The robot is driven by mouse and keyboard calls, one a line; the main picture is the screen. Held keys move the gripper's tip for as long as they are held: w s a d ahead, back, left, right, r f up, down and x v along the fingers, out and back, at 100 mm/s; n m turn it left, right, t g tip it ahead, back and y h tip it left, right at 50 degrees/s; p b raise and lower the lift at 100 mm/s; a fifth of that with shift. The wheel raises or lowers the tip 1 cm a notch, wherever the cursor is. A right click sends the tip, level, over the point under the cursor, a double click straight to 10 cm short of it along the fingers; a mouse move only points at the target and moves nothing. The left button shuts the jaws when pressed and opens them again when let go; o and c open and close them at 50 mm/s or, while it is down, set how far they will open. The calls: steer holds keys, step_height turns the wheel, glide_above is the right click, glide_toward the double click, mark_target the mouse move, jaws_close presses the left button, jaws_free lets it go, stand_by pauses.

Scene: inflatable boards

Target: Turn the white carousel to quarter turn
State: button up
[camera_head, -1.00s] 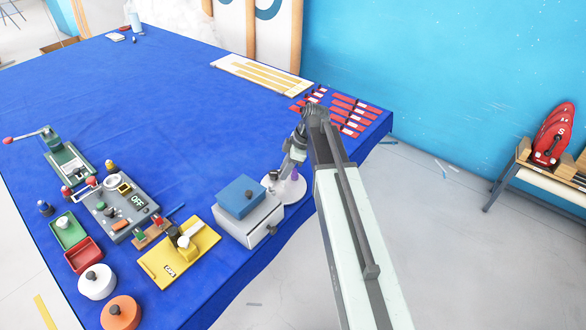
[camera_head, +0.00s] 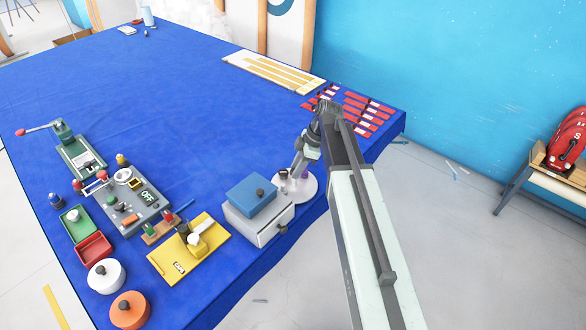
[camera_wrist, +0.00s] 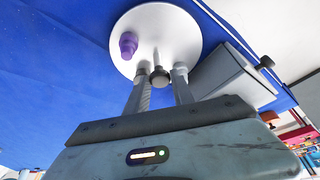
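The white carousel (camera_head: 309,190) is a round white disc at the right edge of the blue table. It also shows in the wrist view (camera_wrist: 183,33), where a purple peg (camera_wrist: 128,44) stands on its left part and a pale pointed piece (camera_wrist: 156,56) lies near its lower rim. A small grey knob (camera_wrist: 159,76) sits by that rim. My gripper (camera_wrist: 162,72) is over the near rim, its two fingers apart, with the knob between them. I see gaps beside the knob, but contact is hard to judge. In the head view my gripper (camera_head: 292,174) partly covers the disc.
A grey box with a blue lid (camera_head: 252,194) stands close to the carousel on its left. A yellow board (camera_head: 172,263), a grey OFF panel (camera_head: 131,214) and trays lie farther left. Red strips (camera_head: 362,112) lie behind. Open blue table lies at the back left.

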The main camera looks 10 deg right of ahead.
steer(key=o, duration=0.4)
steer(key=shift+r, duration=0.15)
steer(key=p+v, duration=0.7)
steer(key=shift+d+r, duration=0.2)
